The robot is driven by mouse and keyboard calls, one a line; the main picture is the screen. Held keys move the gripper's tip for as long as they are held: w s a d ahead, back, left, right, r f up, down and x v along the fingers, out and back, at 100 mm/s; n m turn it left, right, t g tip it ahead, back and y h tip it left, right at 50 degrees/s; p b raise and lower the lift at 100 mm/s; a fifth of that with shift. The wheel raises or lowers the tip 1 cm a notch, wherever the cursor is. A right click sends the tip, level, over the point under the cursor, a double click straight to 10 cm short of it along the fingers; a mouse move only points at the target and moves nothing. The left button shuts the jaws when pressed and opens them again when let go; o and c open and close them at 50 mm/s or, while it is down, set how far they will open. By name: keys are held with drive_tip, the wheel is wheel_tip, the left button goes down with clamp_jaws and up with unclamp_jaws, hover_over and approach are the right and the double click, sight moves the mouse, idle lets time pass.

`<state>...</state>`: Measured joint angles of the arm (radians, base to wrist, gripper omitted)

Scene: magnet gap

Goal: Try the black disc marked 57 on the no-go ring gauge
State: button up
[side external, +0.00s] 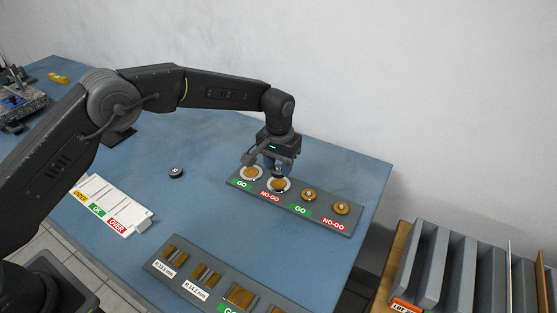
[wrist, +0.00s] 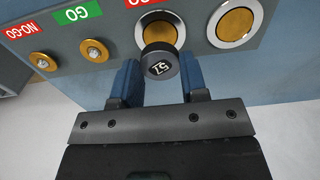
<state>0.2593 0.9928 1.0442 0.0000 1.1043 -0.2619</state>
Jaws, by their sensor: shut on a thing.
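My gripper (side external: 278,167) is shut on the black disc marked 57 (wrist: 160,66), whose number reads upside down in the wrist view. The blue fingers of my gripper (wrist: 159,82) grip it from both sides. The no-go ring gauge (side external: 279,185) is a silver ring around a brass-coloured centre, beside a red NO-GO label. In the wrist view, the disc overlaps the near edge of that ring (wrist: 142,28). In the side view the disc is just above the ring; whether they touch I cannot tell.
The larger GO ring (side external: 251,173) is next to it on the grey gauge block (side external: 330,222), with two brass plugs (side external: 309,194) to the right. Another black disc (side external: 176,172) lies on the blue table. A white sorting tray (side external: 115,205) and another gauge block (side external: 222,290) stand nearer.

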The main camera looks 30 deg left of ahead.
drive_tip(key=shift+f, duration=2.05)
drive_tip(key=o, duration=1)
drive_tip(key=c, duration=0.5)
drive_tip(key=shift+r, duration=2.2)
